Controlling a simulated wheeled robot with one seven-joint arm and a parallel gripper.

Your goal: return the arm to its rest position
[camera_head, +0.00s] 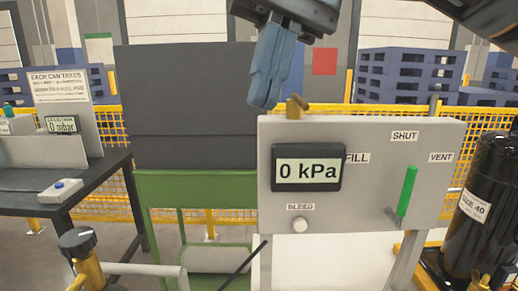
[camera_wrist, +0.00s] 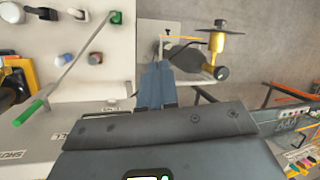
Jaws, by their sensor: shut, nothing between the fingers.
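My gripper (camera_head: 263,104) hangs from the top of the head view with its blue fingers pointing down and together. It is shut and empty. The fingertips appear just above the left top corner of the grey control panel (camera_head: 400,129), near a small brass fitting (camera_head: 296,106); whether they touch it cannot be told. In the wrist view my gripper (camera_wrist: 156,72) is also shut, with no object visible in it. My arm reaches in from the upper right of the head view.
The panel has a 0 kPa display (camera_head: 307,169), a green lever (camera_head: 407,191) hanging near vertical and a BLEED knob (camera_head: 300,225). A black cylinder (camera_head: 486,196) stands right. A dark table (camera_head: 95,190) stands left, a black-capped brass valve (camera_head: 78,245) in front. Yellow fencing (camera_head: 226,222) runs behind.

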